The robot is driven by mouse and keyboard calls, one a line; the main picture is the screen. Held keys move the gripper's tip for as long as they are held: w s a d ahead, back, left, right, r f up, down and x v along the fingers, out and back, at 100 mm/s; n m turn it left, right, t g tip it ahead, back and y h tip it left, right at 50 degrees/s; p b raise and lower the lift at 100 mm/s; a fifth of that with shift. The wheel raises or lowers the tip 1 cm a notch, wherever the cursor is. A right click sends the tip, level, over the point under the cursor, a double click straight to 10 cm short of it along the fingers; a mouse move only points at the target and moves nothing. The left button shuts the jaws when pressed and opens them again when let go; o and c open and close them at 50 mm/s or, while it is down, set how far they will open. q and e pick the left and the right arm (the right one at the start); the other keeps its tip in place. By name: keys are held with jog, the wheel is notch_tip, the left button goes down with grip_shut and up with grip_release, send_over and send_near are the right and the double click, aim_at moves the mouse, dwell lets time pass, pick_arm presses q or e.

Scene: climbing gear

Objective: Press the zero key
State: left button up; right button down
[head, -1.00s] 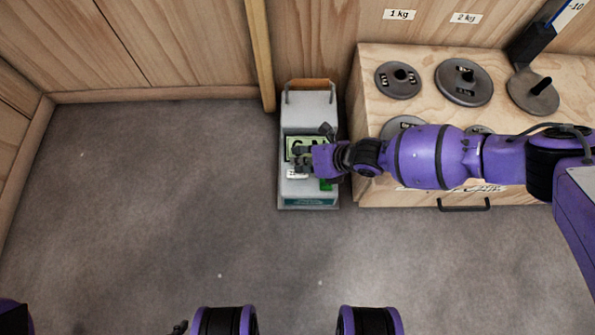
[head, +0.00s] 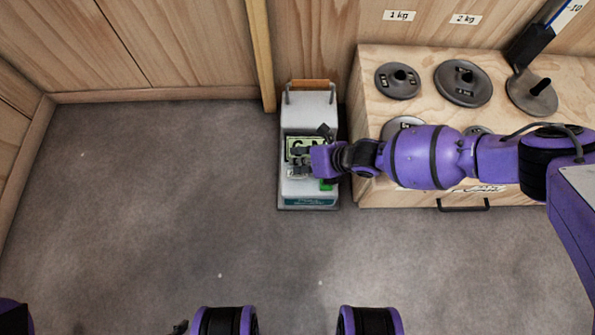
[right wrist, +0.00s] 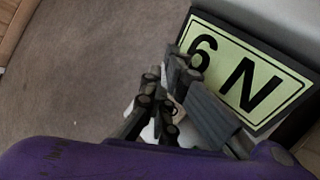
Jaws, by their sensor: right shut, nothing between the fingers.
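A grey box-shaped device (head: 309,111) stands on the floor against the wall. Its pale green display (right wrist: 250,75) reads "6 N" in the right wrist view. My right gripper (head: 297,165) is over the front part of the device, just below the display in the head view. Its fingers are shut and empty; they also show in the right wrist view (right wrist: 163,100). The zero key is mostly hidden under the fingers; a whitish patch shows between them. Whether they touch it, I cannot tell. A dark tip of what seems my left gripper (head: 180,327) shows at the bottom edge.
A green key (head: 326,185) sits on the device's right side. A wooden weight box (head: 371,190) with several dark disc weights (head: 463,82) stands to the right under my right arm. The grey floor (head: 150,200) to the left is clear.

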jog(key=shift+s+d+f, duration=0.2)
jog(key=shift+d+f, duration=0.45)
jog(key=shift+f, duration=0.1)
pick_arm(q)
jog(key=shift+r, duration=0.1)
pick_arm(e)
jog(key=shift+d, duration=0.1)
pick_arm(q)
jog(key=shift+r+p, duration=0.25)
jog(key=shift+p, duration=0.5)
pick_arm(e)
jog(key=shift+d+r, duration=0.25)
jog(key=shift+r, duration=0.05)
pick_arm(q)
jog(key=shift+s, duration=0.1)
pick_arm(e)
jog(key=shift+d, duration=0.1)
jog(key=shift+r+p, duration=0.55)
jog(key=shift+p, duration=0.05)
notch_tip(320, 180, up, 4)
jog(key=p, duration=0.2)
jog(key=shift+f+p, duration=0.2)
jog(key=shift+p, duration=0.2)
pick_arm(q)
notch_tip(320, 180, up, 4)
jog(key=shift+f, duration=0.2)
pick_arm(e)
jog(key=shift+a+r, duration=0.25)
jog(key=shift+r, duration=0.1)
